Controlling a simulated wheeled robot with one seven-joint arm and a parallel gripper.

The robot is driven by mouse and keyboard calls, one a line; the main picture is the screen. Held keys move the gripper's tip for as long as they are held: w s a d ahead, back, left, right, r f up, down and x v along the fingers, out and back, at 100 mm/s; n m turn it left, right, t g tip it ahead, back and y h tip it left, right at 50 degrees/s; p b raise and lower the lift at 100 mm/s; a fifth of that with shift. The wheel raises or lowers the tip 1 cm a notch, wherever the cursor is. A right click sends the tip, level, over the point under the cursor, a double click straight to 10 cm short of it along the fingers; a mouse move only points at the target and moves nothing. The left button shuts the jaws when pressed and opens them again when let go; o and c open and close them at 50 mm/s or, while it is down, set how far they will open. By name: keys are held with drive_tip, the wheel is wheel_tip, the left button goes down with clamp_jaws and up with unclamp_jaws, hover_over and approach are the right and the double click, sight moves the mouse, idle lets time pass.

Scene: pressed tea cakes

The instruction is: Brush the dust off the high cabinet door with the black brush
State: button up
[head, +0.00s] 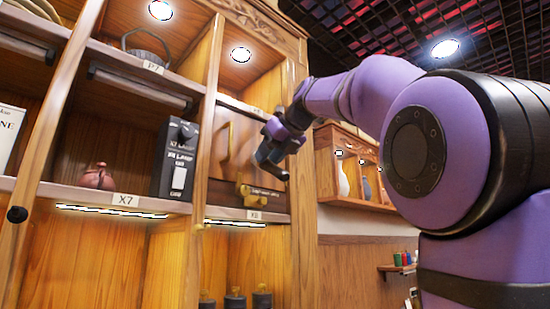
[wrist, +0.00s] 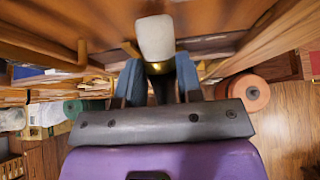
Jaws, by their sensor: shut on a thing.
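My gripper (head: 270,155) is raised in front of the tall wooden cabinet (head: 303,200), near its right edge. In the wrist view its blue fingers are shut on a pale, round-ended thing (wrist: 155,38).
The shelf labelled X7 (head: 125,200) holds a black box (head: 174,160) and a small reddish pot (head: 97,177). A dark basket (head: 148,50) stands higher up. A brassy object (head: 262,196) lies below my gripper. A wall shelf with vases (head: 362,202) is to the right.

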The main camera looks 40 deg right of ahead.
drive_tip(key=shift+a, duration=0.55)
drive_tip(key=shift+s+r, duration=0.1)
drive_tip(key=shift+r, duration=0.45)
drive_tip(key=d, duration=1)
drive_tip(key=shift+w, duration=0.25)
drive_tip(key=shift+s+a, duration=0.2)
drive_tip(key=shift+a, duration=4.8)
drive_tip(key=shift+s, duration=0.1)
